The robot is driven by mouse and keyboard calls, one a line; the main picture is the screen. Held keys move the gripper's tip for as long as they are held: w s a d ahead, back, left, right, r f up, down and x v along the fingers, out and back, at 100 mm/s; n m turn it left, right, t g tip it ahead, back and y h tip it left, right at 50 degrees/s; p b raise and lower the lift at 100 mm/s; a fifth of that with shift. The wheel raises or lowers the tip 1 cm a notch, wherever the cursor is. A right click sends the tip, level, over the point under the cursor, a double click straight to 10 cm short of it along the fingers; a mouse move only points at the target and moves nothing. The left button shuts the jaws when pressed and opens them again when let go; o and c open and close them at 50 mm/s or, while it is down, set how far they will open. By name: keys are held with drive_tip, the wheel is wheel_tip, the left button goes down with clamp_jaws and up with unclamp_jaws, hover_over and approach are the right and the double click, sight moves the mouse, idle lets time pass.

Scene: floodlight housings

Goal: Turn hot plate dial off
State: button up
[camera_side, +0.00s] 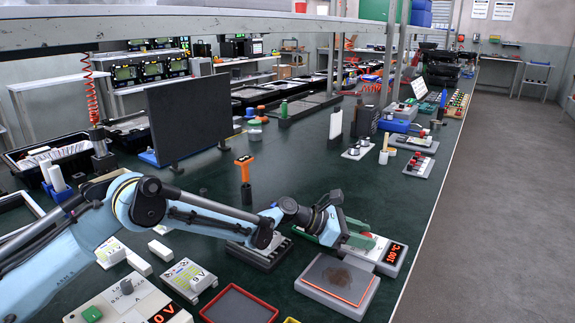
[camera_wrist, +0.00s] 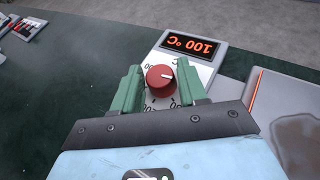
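The hot plate dial (camera_wrist: 160,80) is a round red knob with a white pointer line, on a white control panel with printed numbers. Above it in the wrist view, the panel's display (camera_wrist: 188,45) reads 100 °C in red, upside down. My gripper (camera_wrist: 160,68) is open, with one green finger on each side of the dial and narrow strips of panel showing between. In the side view my gripper (camera_side: 352,238) is low over the panel, beside the lit display (camera_side: 393,253), and mostly hides the dial. The hot plate (camera_side: 312,287) has a brown-stained top with an orange-lit edge.
A dark slotted block (camera_side: 262,256) stands left of the panel. A red-rimmed tray (camera_side: 240,306) and a white 0 V box (camera_side: 188,279) are nearer the front. A large black screen (camera_side: 188,115) stands behind my arm.

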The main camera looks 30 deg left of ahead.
drive_tip(key=c, duration=0.7)
drive_tip(key=shift+o, duration=0.2)
drive_tip(key=shift+s+d+n+t+y, duration=0.15)
drive_tip(key=shift+d+n+t+y, duration=0.05)
drive_tip(key=shift+n+t+y, duration=1.5)
drive_tip(key=shift+n+y, duration=0.2)
drive_tip(key=shift+n, duration=0.3)
drive_tip(key=o, duration=1)
drive_tip(key=shift+o, duration=0.2)
drive_tip(key=v, duration=1.2)
drive_tip(key=shift+s, duration=0.1)
